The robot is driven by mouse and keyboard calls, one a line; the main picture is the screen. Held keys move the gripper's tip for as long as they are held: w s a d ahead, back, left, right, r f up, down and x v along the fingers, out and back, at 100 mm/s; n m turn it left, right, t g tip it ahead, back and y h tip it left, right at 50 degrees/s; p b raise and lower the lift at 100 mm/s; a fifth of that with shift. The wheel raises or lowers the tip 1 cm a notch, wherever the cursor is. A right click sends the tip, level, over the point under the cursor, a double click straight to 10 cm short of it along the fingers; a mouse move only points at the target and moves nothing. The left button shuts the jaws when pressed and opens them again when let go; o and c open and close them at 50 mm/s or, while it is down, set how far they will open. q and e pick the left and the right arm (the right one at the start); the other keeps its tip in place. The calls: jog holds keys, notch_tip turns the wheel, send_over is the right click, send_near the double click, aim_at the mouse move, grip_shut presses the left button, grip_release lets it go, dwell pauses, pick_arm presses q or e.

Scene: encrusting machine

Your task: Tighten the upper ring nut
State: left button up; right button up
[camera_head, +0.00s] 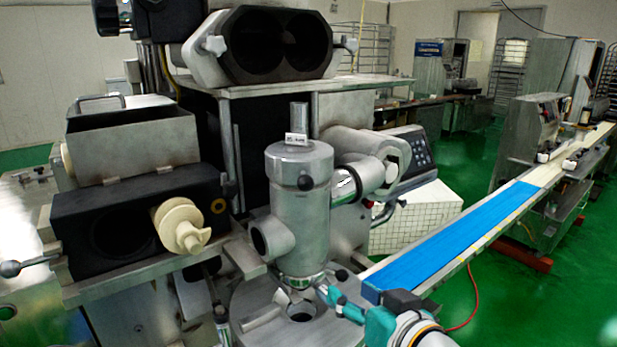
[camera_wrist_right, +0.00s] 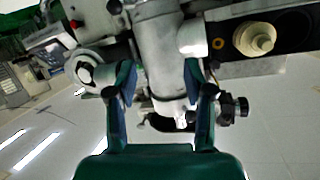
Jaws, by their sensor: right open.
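The upright metal cylinder (camera_head: 302,215) of the machine stands in the middle of the head view, with a shiny ring nut (camera_head: 301,281) around its lower end. Another shiny ring (camera_head: 344,185) sits on the side pipe; I cannot tell which ring is the upper one. My right gripper (camera_head: 328,287) is beside the cylinder's lower end, on its right. In the right wrist view, which is upside down, its fingers (camera_wrist_right: 158,85) are apart, with the cylinder (camera_wrist_right: 160,48) in line between them. They look empty. I cannot make out my left gripper.
A round metal plate (camera_head: 262,318) with a central hole lies below the cylinder. A blue conveyor belt (camera_head: 450,240) runs off to the right. A black block with a cream screw part (camera_head: 180,225) stands on the left. A control panel (camera_head: 408,155) is behind the side pipe.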

aim_at(309, 187)
jog(key=s+r+t+y, duration=0.25)
jog(key=s+r, duration=0.25)
jog(key=r, duration=0.9)
jog(key=shift+n+h, duration=0.25)
jog(key=shift+n, duration=0.15)
jog(key=x, duration=1.6)
jog(key=shift+w+d+r, duration=0.2)
grip_shut()
